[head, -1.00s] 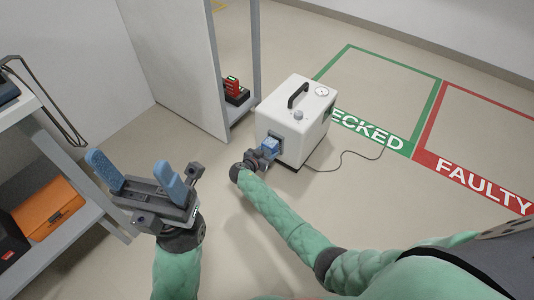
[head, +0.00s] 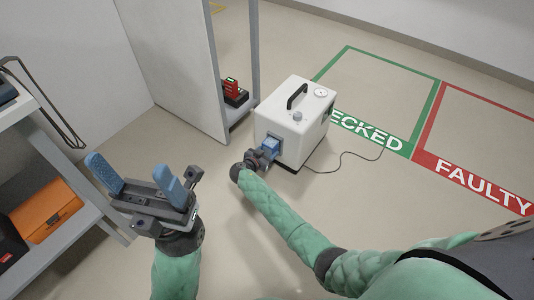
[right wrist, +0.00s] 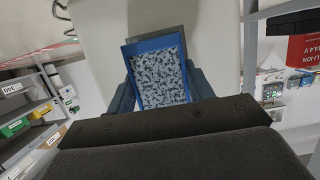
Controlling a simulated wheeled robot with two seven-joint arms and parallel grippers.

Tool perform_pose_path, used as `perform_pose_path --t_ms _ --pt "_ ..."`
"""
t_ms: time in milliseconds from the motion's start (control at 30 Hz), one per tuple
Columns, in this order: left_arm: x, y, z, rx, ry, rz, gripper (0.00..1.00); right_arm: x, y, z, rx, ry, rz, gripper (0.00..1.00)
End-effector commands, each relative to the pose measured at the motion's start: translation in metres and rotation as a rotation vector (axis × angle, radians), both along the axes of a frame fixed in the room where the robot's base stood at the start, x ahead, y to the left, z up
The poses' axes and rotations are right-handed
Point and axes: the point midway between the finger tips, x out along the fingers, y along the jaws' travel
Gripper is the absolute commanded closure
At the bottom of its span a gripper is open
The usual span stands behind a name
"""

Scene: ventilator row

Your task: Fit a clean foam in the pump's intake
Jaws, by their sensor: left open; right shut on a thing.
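The pump (head: 292,125) is a white box with a black handle, a knob and a gauge on top, standing on the floor. My right gripper (head: 269,149) is shut on the foam at the pump's near left face. In the right wrist view the foam (right wrist: 161,78) is a speckled grey-blue pad in a blue frame, between the fingers. Behind its upper edge a dark grey rectangle (right wrist: 170,34), apparently the intake, shows on the white face. The foam looks slightly turned against it; I cannot tell whether they touch. My left gripper (head: 130,174) is open and empty, away from the pump.
A grey shelf with an orange case (head: 46,210) stands at the left. A white panel (head: 180,65) and a rack with red batteries (head: 231,88) stand behind the pump. A cable (head: 350,158) lies on the floor. Green and red marked zones lie right.

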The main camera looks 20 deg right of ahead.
Motion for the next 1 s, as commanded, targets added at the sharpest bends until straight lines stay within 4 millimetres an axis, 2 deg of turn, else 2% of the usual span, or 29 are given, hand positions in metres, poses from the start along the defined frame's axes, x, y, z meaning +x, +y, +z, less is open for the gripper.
perform_pose_path --t_ms 1000 --pt "0.000 0.000 -0.005 -0.006 -0.003 0.001 0.26 0.008 -0.011 0.000 0.001 -0.001 0.000 0.75"
